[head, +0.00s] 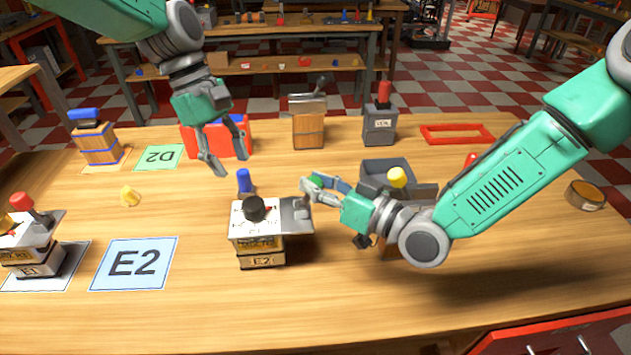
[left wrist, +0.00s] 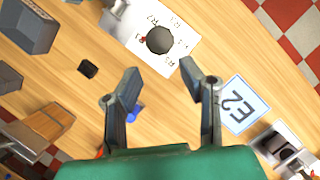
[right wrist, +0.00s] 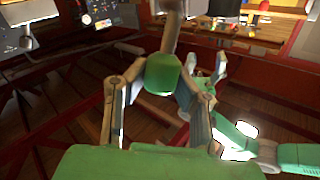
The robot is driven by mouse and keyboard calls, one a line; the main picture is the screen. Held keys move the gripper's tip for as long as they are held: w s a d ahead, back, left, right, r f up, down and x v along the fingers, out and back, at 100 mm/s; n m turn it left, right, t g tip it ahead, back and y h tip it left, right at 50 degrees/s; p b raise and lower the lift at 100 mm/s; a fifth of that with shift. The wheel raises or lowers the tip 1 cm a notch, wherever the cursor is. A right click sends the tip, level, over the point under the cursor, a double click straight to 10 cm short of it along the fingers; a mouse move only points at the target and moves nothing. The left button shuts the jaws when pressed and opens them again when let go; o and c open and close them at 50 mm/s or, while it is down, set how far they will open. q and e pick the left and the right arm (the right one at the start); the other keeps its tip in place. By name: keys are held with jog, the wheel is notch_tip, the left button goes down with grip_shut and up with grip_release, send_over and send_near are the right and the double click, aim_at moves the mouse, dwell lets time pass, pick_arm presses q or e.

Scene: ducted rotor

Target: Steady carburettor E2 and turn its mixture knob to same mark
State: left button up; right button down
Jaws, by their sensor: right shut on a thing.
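Carburettor E2 (head: 262,250) stands upright on the table, right of the E2 card (head: 134,263). Its black mixture knob (head: 254,208) sits on a white dial plate, which also shows in the left wrist view (left wrist: 160,40); the knob's exact mark is too small to read. My left gripper (head: 228,158) is open and empty, above and behind E2. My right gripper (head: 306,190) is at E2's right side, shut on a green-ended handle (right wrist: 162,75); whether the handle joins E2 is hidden. Carburettor E1 (head: 32,260), with a red knob, stands at far left.
A blue-topped piece (head: 245,181) stands just behind E2. The table in front of E2 is clear.

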aim_at(253, 202)
pick_arm(q)
jog(key=o, duration=0.5)
jog(key=s+d+r+m+t+y, duration=0.2)
jog(key=d+r+m+y, duration=0.1)
jog(key=m, duration=0.9)
notch_tip(253, 202, down, 12)
jog(key=shift+d+f, duration=0.1)
jog(key=shift+f, duration=0.05)
jog(key=c, duration=1.1)
